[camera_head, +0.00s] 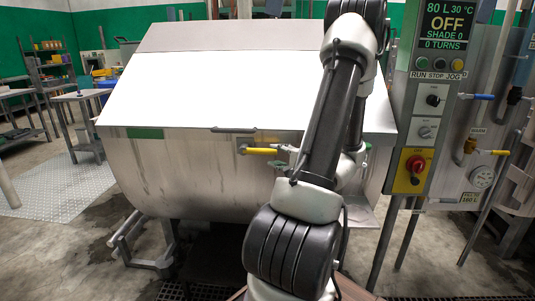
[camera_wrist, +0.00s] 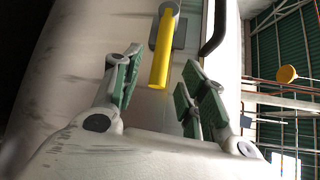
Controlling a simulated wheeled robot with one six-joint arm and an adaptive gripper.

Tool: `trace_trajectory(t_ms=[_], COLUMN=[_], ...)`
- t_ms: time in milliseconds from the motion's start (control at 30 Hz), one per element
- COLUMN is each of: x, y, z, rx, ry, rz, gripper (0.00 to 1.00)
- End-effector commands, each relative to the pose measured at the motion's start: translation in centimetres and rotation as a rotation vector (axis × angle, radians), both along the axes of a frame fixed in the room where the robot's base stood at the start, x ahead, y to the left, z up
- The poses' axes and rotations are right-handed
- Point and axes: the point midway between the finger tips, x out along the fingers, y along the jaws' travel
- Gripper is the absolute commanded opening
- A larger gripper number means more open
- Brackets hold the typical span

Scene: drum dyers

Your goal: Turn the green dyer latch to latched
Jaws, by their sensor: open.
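The dyer (camera_head: 200,170) is a large pale metal drum with a green patch on its front and a bright white sloping lid. Its latch is a yellow lever (camera_head: 262,151) on the drum front below the lid edge, lying nearly horizontal from a grey pivot at its left. In the wrist view the yellow lever (camera_wrist: 163,45) points down from its pivot. My gripper (camera_wrist: 160,72) is open, its green-padded fingers on either side of the lever's free end. I cannot tell whether they touch it. In the head view my arm hides most of the gripper.
A dark lid handle (camera_head: 233,130) sits just above the latch, and also shows in the wrist view (camera_wrist: 215,30). Floor at the left is partly clear.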

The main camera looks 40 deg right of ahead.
Motion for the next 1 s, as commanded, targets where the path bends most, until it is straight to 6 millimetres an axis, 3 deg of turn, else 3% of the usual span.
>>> trace_trajectory(t_ms=[167,600,933,1000], x=[0.8,7.2,7.8,7.8], y=[0.2,-0.2,-0.3,-0.3], z=[0.0,-0.8,-0.9,-0.9], rx=[-0.073,-0.071,-0.070,-0.070], ry=[0.000,0.000,0.002,0.001], rz=[0.018,0.019,0.018,0.017], gripper=[0.42,0.42,0.42,0.33])
